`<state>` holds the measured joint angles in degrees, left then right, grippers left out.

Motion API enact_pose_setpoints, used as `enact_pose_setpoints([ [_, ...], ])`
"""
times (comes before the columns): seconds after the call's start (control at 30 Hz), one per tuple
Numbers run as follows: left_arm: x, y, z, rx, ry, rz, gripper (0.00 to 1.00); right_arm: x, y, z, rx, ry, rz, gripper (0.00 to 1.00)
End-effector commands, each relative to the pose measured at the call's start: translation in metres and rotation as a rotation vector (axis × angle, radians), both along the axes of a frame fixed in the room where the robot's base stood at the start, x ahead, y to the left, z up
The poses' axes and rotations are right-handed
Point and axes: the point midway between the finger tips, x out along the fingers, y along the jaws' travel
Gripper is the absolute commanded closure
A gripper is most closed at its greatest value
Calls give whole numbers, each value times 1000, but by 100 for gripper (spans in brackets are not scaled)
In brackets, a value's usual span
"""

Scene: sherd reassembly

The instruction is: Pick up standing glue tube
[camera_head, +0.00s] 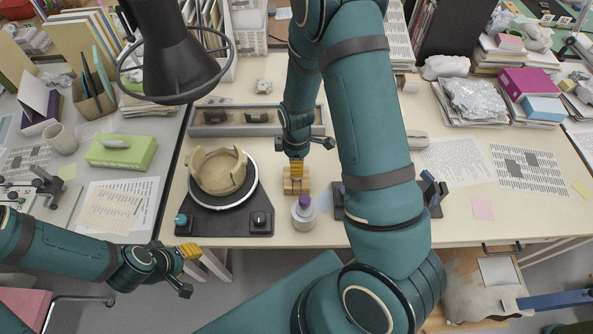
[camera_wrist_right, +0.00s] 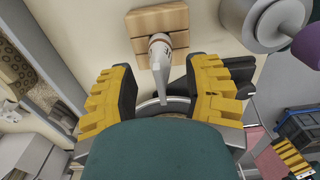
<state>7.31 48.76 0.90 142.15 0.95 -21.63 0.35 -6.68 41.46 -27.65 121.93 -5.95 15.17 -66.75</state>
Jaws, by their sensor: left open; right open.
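The glue tube (camera_wrist_right: 160,55) is white with a narrow nozzle. It stands upright in a wooden block (camera_wrist_right: 150,20); in the head view the block (camera_head: 288,187) is on the table right of the turntable. My right gripper (camera_wrist_right: 160,98) is open above the block, its yellow-padded fingers on either side of the nozzle with gaps between. In the head view my right gripper (camera_head: 297,168) hides most or all of the tube. My left gripper (camera_head: 187,271) hangs empty and open in front of the table's front edge, at lower left.
A jar with a purple cap (camera_head: 304,202) stands just in front of the block. A turntable (camera_head: 249,195) bearing a partial clay vessel (camera_head: 218,178) is to the left. A grey sherd tray (camera_head: 235,129) lies behind. A black lamp (camera_head: 175,60) overhangs the back left.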

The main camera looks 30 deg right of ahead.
Motion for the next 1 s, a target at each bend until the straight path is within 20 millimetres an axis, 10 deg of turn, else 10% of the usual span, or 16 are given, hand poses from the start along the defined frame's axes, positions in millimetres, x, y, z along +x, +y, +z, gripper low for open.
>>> enact_pose_setpoints([
  [0.3,0,0,-1,0,0,0,53,0,0,-6,0,-2,1,51],
  [0.47,0,0,-1,0,0,0,53,0,0,-6,0,-2,1,100],
  [1.0,0,0,3,0,0,0,53,1,0,14,0,-6,-1,100],
])
